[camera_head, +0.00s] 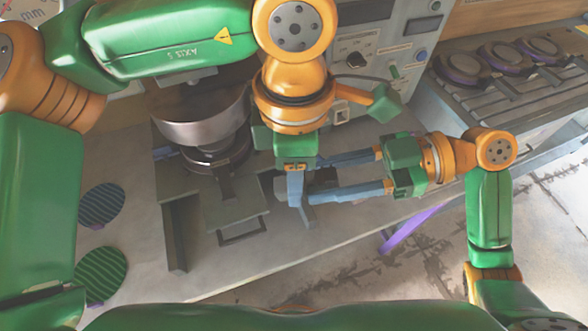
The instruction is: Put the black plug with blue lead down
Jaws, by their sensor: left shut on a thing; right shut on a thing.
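My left gripper (297,190) hangs from the arm that comes in across the top, with its blue fingers pointing down near the bench's front edge. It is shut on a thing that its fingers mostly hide. My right gripper (312,182) reaches in from the right, its two long blue fingers pointing left. It is shut on a dark grey thing (322,178), just right of the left fingers. The two grippers' fingertips are close together. I cannot make out a black plug or a blue lead for certain; the arms and fingers cover this spot.
A press with a round metal head (200,118) stands left of the grippers. Two ribbed round plates (101,270) lie on the grey bench (140,240). A control box (385,45) stands behind. A rack with several round dark pieces (505,57) is at the right.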

